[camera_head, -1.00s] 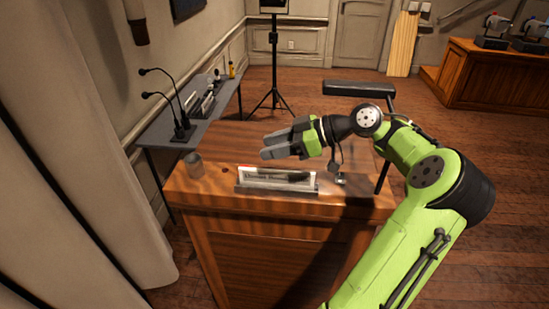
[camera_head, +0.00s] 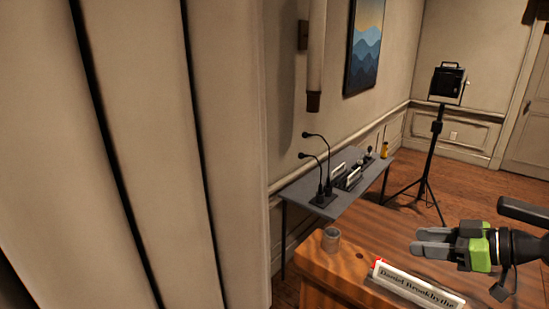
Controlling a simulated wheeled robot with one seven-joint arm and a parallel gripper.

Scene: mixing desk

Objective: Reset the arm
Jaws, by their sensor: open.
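My gripper (camera_head: 432,244) shows at the lower right of the head view. Its grey fingers point left and stand apart, with nothing between them. It hovers above the wooden desk (camera_head: 345,268), just behind a white name plate (camera_head: 418,286) reading "Daniel Brookbythe". The green wrist part is visible, and the rest of my arm runs out of the frame at the right.
A small red object (camera_head: 379,262) lies by the name plate. A grey side table (camera_head: 300,192) with microphones (camera_head: 327,177) stands along the wall. A lamp on a tripod (camera_head: 436,135) stands behind. A curtain (camera_head: 140,150) fills the left.

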